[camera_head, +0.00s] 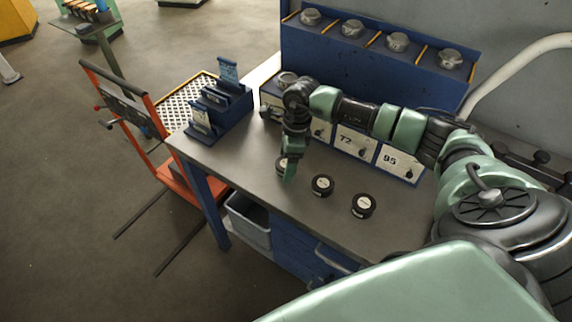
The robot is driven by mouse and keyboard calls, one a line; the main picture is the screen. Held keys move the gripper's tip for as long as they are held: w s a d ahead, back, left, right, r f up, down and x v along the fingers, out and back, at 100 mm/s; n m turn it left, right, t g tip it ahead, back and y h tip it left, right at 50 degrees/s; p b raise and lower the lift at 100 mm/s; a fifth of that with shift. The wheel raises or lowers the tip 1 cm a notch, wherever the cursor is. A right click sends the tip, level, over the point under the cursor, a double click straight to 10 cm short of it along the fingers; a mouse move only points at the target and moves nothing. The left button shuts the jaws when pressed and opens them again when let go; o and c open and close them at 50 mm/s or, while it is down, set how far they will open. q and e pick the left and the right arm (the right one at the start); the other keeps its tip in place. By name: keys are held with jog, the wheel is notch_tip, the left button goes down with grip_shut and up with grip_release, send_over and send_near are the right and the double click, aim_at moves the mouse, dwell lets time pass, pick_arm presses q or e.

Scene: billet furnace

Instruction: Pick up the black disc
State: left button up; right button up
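Three black discs with pale round labels stand in a slanted row on the grey tabletop of the blue bench. The left disc (281,168) is partly hidden behind my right gripper (288,174). The middle disc (322,185) and the right disc (363,206) are in plain sight, with nothing touching them. My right arm reaches in from the right, and its gripper points down at the left disc. A green finger shows in front of that disc. I cannot tell whether the fingers touch or grip it. My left gripper is not in view.
The bench top (250,175) is clear around the discs. Numbered white drawers (352,141) stand along its back, below a blue shelf (378,70) with several grey knobs. A blue rack (223,112) with cards stands at the left end. An orange trolley (183,185) is beside the bench.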

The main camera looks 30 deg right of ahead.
grip_shut()
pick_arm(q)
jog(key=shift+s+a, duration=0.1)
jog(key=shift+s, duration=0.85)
pick_arm(e)
jog(key=shift+w+r, duration=0.1)
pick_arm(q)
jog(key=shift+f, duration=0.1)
